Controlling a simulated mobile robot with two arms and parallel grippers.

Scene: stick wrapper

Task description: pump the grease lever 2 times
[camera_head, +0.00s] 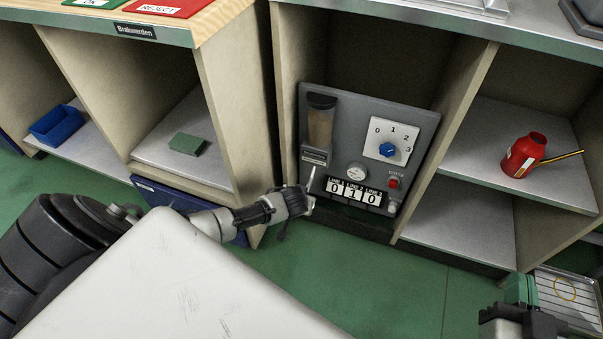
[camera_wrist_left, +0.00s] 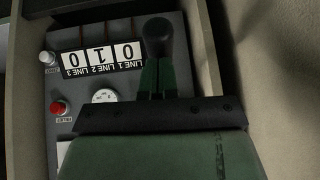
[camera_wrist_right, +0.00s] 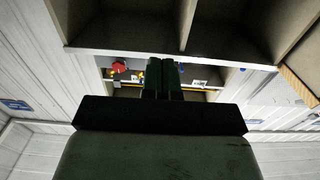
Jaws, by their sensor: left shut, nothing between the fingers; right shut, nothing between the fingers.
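The grey grease panel (camera_head: 352,118) stands in the middle shelf bay, with a clear reservoir, a 0-to-3 dial and counters (camera_head: 354,193) reading 0, 1, 0 for lines 1 to 3. In the left wrist view, a black lever knob (camera_wrist_left: 157,36) is beside the counters, just beyond the fingertips. My left gripper (camera_wrist_left: 158,66) is shut and empty; contact with the knob cannot be told. My right gripper (camera_head: 521,288) is shut and empty, at the lower right of the head view, away from the panel.
A red relief button (camera_head: 393,183) and a gauge (camera_head: 357,171) sit on the panel. A red oil can (camera_head: 523,158) stands on the right shelf. A blue bin (camera_head: 56,124) and a green block (camera_head: 187,144) are on the left. Beige bay walls flank the panel.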

